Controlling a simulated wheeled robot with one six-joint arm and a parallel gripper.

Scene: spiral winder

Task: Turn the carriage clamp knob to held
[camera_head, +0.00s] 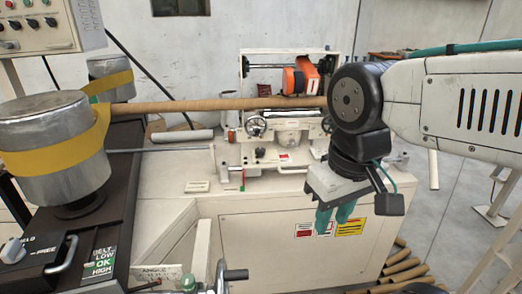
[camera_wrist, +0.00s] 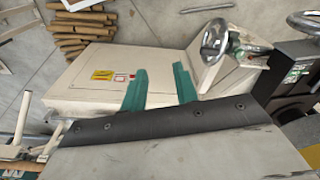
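I cannot tell which mark the knob points to. My gripper (camera_head: 334,222) hangs well to the right of the knob, in front of the machine's cream cabinet, fingers down. In the wrist view its two green fingers (camera_wrist: 159,88) are apart with nothing between them. I cannot make out the knob in the wrist view.
A crank (camera_head: 228,275) is at bottom centre. A metal drum with a yellow belt (camera_head: 52,148) rises above the panel. Brown tubes (camera_wrist: 80,28) lie on the floor.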

